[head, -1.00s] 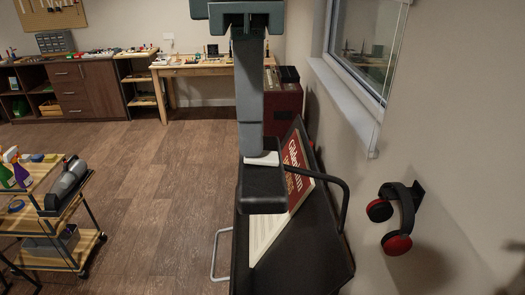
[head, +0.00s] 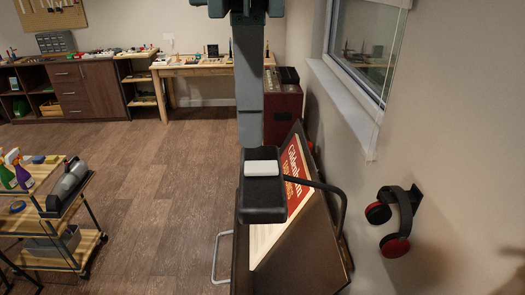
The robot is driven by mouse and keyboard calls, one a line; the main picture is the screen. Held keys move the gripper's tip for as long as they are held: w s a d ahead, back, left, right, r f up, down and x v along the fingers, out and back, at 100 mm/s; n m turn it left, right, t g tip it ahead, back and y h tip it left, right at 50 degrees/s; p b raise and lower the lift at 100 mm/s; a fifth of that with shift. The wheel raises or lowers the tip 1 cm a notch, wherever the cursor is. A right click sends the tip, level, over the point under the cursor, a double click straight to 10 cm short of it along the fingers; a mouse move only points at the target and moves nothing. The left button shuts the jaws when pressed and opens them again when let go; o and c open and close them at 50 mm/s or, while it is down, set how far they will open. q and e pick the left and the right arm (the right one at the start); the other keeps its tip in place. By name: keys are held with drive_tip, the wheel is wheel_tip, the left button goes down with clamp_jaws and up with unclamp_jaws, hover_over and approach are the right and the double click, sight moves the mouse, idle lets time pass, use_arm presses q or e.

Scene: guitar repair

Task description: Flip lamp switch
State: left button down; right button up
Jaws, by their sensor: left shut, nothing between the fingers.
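My left gripper (head: 249,138) hangs down from the top centre of the head view, with its grey fingers shut and nothing between them. A black box with a pale rocker-like piece on top, probably the lamp switch (head: 262,168), sits just below and right of the fingertips. The pale piece shows whole and clear of the fingers. I cannot tell whether the fingertips touch the box's rear edge. What supports the box is hidden. No lamp shade or bulb is recognisable. My right gripper is not in view.
Below and behind the box is a brown panel (head: 304,238) with a red printed sheet (head: 297,170) and a black curved bar (head: 342,205). Headphones (head: 396,222) hang on the right wall. A wooden cart (head: 48,232) stands left. Floor (head: 150,190) between is clear.

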sight(252, 166)
use_arm(q)
wheel_tip(252, 166, up, 4)
drive_tip(key=shift+p, duration=1.2)
